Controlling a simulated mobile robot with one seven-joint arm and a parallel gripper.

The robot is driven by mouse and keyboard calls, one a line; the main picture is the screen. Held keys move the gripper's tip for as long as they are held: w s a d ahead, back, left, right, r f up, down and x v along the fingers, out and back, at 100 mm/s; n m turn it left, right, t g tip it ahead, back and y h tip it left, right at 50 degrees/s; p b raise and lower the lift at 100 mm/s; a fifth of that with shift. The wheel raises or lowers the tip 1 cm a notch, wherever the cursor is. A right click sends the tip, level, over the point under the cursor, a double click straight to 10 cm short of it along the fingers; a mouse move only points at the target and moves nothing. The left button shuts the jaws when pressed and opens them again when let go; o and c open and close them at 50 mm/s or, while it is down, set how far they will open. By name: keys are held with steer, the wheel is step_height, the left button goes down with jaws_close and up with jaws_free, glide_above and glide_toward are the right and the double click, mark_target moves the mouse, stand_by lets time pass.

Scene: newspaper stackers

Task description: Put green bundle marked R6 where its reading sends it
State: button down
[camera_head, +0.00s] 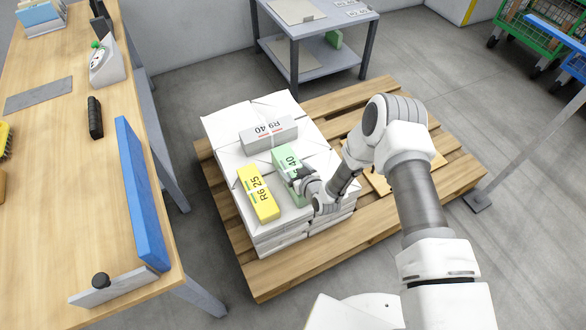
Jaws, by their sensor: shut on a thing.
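The green bundle (285,161) is among the white paper stacks on the pallet, with "40" readable on its top. My gripper (297,180) is shut on its near right part, and the fingers and wrist hide the rest of its marking. I cannot tell whether the bundle rests on the stack or is slightly raised. A yellow bundle (258,193) marked "R6 25" lies just left of it. A grey bundle (268,135) marked "R9 40" lies behind it.
White stacks (222,128) cover the pallet's left part; its right slats (452,178) are largely bare. A wooden bench (55,140) with a blue upright panel (140,193) stands left. A grey shelf cart (318,62) stands behind, a green mesh cart (530,28) far right.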

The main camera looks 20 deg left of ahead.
steer(key=shift+f, duration=0.2)
steer(key=shift+c, duration=0.3)
jaws_free()
steer(key=shift+o, duration=0.3)
steer(key=shift+f, duration=0.15)
steer(key=p+v, duration=0.4)
steer(key=v, duration=1.3)
steer(key=shift+d+p, duration=0.2)
steer(key=shift+p, duration=0.1)
